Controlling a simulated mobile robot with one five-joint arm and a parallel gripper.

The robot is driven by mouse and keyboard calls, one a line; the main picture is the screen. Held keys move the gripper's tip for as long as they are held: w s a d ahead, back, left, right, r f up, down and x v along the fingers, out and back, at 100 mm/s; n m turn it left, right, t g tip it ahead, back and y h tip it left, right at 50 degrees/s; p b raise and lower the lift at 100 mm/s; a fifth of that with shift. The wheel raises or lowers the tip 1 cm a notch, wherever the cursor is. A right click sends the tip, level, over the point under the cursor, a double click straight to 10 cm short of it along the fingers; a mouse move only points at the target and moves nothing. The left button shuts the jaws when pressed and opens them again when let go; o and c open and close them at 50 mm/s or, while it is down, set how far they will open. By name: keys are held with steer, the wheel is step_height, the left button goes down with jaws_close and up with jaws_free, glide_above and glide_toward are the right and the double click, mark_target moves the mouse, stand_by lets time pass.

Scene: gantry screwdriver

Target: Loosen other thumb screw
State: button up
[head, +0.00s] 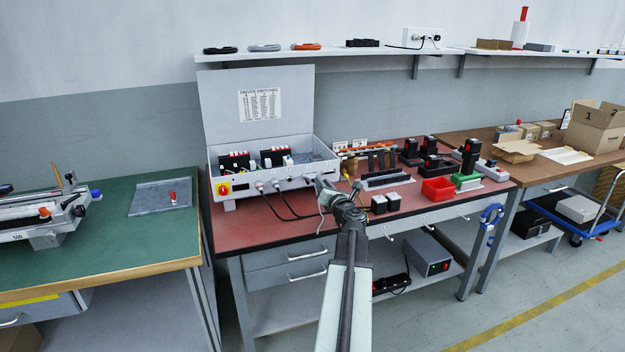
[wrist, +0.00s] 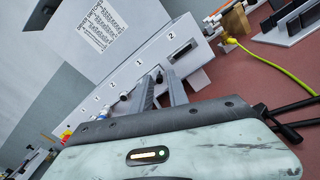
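A grey control box (head: 290,183) with a raised lid stands on the red bench top. Cable plugs (head: 260,186) sit in its front panel. My gripper (head: 322,182) is at the right end of this panel. In the wrist view its two fingers (wrist: 161,80) reach toward the panel (wrist: 137,74) with a narrow gap between them. A plug (wrist: 125,98) shows left of the fingers, and an empty rectangular port (wrist: 180,50) lies to their upper right. No thumb screw can be made out clearly; one between the fingertips would be hidden or too small to tell.
Black cables (head: 285,212) hang from the panel onto the bench. A yellow cable (wrist: 262,58) lies right of the box. Black blocks (head: 386,203), a red bin (head: 437,189) and a green part (head: 466,182) stand farther right. A green bench (head: 110,245) is at left.

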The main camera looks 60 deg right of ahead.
steer(key=m, duration=0.4)
steer(key=shift+m, duration=0.3)
steer(key=m, duration=0.5)
steer(key=shift+c, duration=0.2)
jaws_close()
steer(key=n, duration=1.2)
steer(key=shift+n, duration=0.4)
steer(key=shift+o, duration=0.2)
jaws_free()
steer(key=shift+v, duration=3)
